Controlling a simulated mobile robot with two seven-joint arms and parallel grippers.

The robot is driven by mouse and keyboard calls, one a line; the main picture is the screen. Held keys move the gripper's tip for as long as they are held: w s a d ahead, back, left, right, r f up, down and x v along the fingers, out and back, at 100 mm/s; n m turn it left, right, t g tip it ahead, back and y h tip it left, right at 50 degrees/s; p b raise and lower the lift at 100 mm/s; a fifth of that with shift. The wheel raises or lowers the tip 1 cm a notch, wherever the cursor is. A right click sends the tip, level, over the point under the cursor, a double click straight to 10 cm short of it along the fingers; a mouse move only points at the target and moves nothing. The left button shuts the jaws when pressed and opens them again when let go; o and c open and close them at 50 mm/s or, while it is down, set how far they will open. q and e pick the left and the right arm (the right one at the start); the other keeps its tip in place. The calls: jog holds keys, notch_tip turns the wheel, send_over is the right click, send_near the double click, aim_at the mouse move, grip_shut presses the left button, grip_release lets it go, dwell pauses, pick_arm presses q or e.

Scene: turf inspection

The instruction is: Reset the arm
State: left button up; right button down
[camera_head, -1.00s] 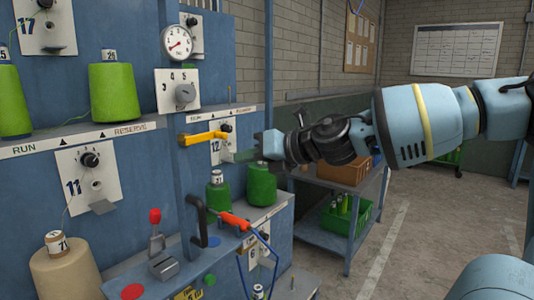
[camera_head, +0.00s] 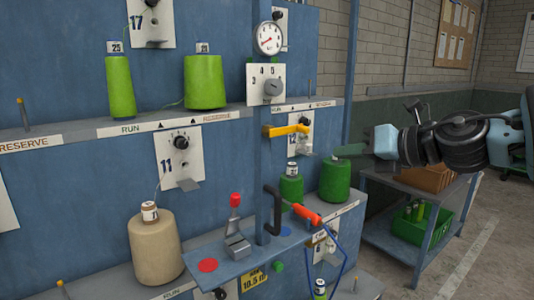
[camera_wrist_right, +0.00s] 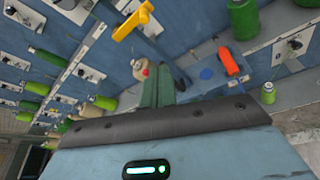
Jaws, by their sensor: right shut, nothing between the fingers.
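My right arm comes in from the right in the head view. Its gripper (camera_head: 350,152) has green fingers and is shut and empty. It is in front of the blue machine panel (camera_head: 90,80), just right of the yellow lever (camera_head: 287,130) and above a dark green spool (camera_head: 335,181). The gap to the panel is hard to judge. In the right wrist view the shut green fingers (camera_wrist_right: 163,88) point toward the panel, with the yellow lever (camera_wrist_right: 132,22) beyond them. My left gripper is not in view.
A red toggle clamp (camera_head: 237,225) and an orange-handled tool (camera_head: 306,214) sit on a blue shelf below the lever. A beige spool (camera_head: 155,248) stands left. A cart (camera_head: 400,250) with a green crate (camera_head: 420,224) stands right. Floor is free at far right.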

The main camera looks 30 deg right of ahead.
jog(key=a+f+m+y, duration=0.1)
jog(key=a+f+m, duration=0.3)
jog(key=f, duration=0.7)
jog(key=a+f+m+g+y+p, duration=0.15)
jog(key=f+m, duration=0.35)
jog(key=f, duration=0.7)
jog(key=a+f+m+b, duration=0.1)
jog(key=a+f+m, duration=0.3)
jog(key=f, duration=0.7)
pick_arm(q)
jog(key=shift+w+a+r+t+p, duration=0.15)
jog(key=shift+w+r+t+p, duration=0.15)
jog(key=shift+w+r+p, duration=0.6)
pick_arm(e)
jog(key=s+a+f+m+g+h, duration=0.2)
jog(key=s+a+f+m, duration=0.4)
jog(key=s+f+m, duration=0.3)
jog(key=s+a+f+m+g+h, duration=0.1)
jog(key=s+a+f+m, duration=0.5)
jog(key=s+f, duration=0.9)
jog(key=s+m+h, duration=0.1)
jog(key=s+m, duration=0.1)
jog(key=m, duration=0.1)
jog(key=shift+a+f+g, duration=0.2)
jog(key=shift+f+g, duration=0.15)
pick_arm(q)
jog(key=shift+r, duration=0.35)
